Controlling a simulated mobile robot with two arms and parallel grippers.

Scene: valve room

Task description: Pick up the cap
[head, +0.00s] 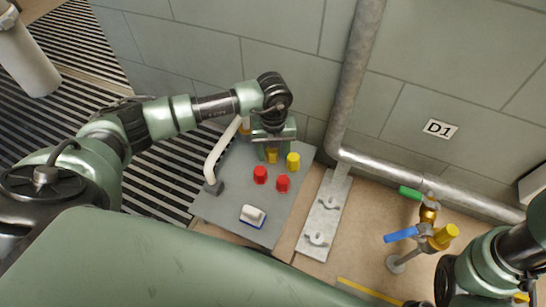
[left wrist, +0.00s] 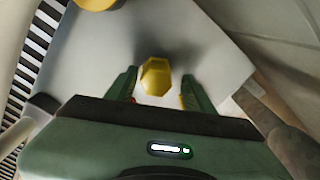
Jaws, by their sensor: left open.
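Several caps stand on a grey plate (head: 225,210). A yellow cap (head: 272,157) is under my left gripper (head: 272,154), partly hidden by it. In the left wrist view this yellow cap (left wrist: 157,76) shows between the two open fingers (left wrist: 158,88), with a gap on each side. Another yellow cap (head: 293,160) stands just to its right, and two red caps, one (head: 260,174) and another (head: 283,183), stand nearer. A further yellow piece (head: 245,129) is partly hidden behind my left arm. My right arm shows at lower right, its gripper out of view.
A white handle on a blue base (head: 253,215) lies at the plate's near edge. A white curved bar (head: 220,155) rises at its left. A metal bracket (head: 322,215) and a valve with a blue lever (head: 401,234) are to the right. The wall is close behind.

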